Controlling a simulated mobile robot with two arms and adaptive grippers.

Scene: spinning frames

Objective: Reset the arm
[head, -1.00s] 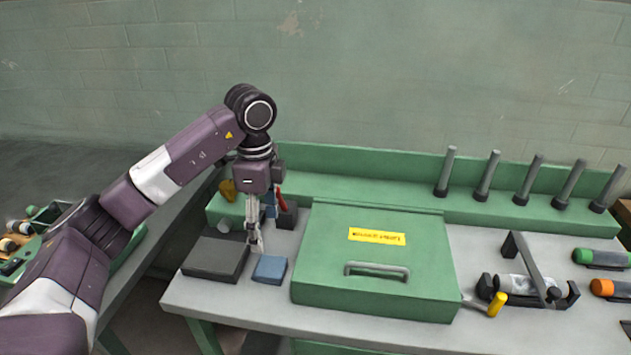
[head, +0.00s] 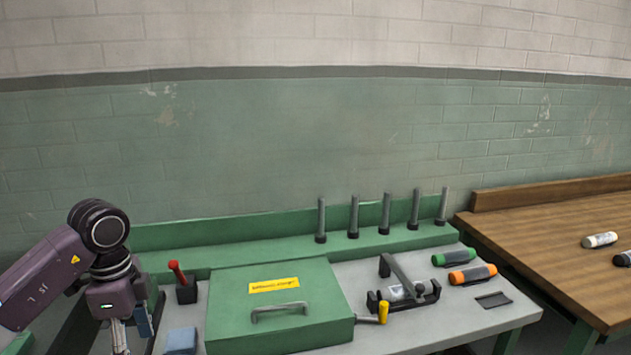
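My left arm (head: 50,275) comes in from the left in the head view, with its elbow-like black joint raised at the left of the bench. My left gripper (head: 121,348) points down near the bench's left end, beside a blue block (head: 181,341). Its fingertips are cut off by the bottom edge of the picture, so whether it is open or shut cannot be told. My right arm and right gripper are not in view.
A green box (head: 230,310) with a handle and yellow label stands on the grey bench. A wooden table (head: 560,237) is at right.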

